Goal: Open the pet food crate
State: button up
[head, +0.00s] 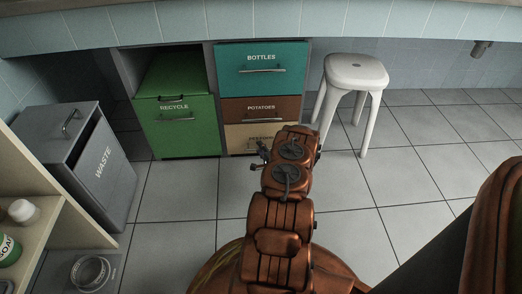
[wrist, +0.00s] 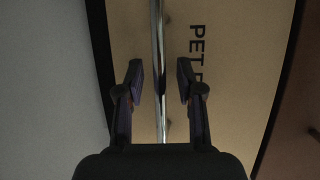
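The pet food crate is the beige bottom drawer (head: 240,138) under the counter, below the brown one. My arm covers much of it in the head view, including part of its label. In the wrist view the beige front (wrist: 235,90) fills the middle, with the letters "PET" and part of another letter turned sideways. Its metal bar handle (wrist: 158,60) runs up the picture. My gripper (wrist: 161,82) is open, with one finger on each side of the handle. A gap shows between each finger and the bar. In the head view the fingers (head: 260,157) are close to the drawer front.
Above stand the brown potatoes drawer (head: 278,110) and the teal bottles drawer (head: 270,70). A green recycle bin (head: 180,135) is left of them. A grey waste bin (head: 90,160) and shelf (head: 50,225) stand further left. A white stool (head: 355,72) is right.

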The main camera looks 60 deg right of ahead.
grip_shut()
dwell(0.4)
jog(key=shift+s+a, duration=0.1)
jog(key=shift+a, duration=0.05)
